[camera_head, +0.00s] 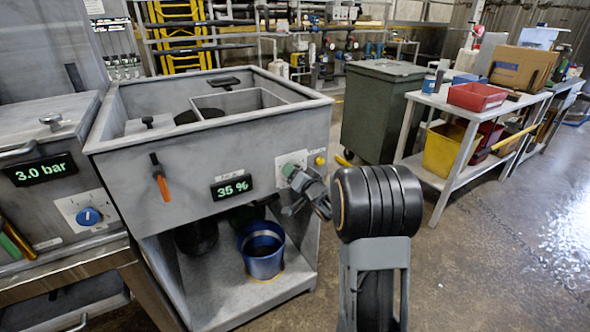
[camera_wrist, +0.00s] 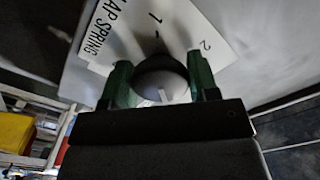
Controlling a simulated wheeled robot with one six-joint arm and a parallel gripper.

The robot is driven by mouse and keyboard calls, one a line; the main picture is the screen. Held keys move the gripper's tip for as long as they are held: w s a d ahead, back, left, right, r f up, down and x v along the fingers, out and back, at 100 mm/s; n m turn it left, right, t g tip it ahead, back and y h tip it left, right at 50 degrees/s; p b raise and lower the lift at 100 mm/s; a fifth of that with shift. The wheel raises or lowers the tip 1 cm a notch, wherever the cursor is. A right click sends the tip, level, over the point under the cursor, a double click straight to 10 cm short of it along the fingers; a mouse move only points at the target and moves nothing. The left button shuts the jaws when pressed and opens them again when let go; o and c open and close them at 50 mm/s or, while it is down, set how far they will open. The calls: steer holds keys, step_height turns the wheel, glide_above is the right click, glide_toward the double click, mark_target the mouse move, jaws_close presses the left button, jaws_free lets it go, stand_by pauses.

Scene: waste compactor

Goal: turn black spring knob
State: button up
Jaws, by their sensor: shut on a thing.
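The black spring knob (camera_wrist: 160,78) shows in the wrist view as a dark rounded knob with a white pointer mark near its lower edge. It sits on a white plate (camera_wrist: 105,40) reading "LAP SPRING", with the numbers 1 and 2. My gripper (camera_wrist: 161,84) is shut on the knob, one green finger on each side. In the head view my gripper (camera_head: 290,173) is at the white plate on the right of the grey machine's front (camera_head: 195,175). There the fingers and wrist hide most of the knob.
A yellow button (camera_head: 320,160) is right beside my gripper. A "35 %" display (camera_head: 231,188) and an orange-handled lever (camera_head: 160,178) are to the left. A blue cup (camera_head: 262,262) stands on the shelf below. A green bin (camera_head: 380,110) stands behind; open floor lies right.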

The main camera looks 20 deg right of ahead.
steer(key=shift+m, duration=0.6)
steer(key=o, duration=0.9)
steer(key=shift+s, duration=0.15)
steer(key=s, duration=0.4)
steer(key=s+d+p, duration=0.1)
steer(key=s, duration=0.8)
steer(key=shift+s+d+p, duration=0.25)
steer(key=shift+d+p, duration=0.05)
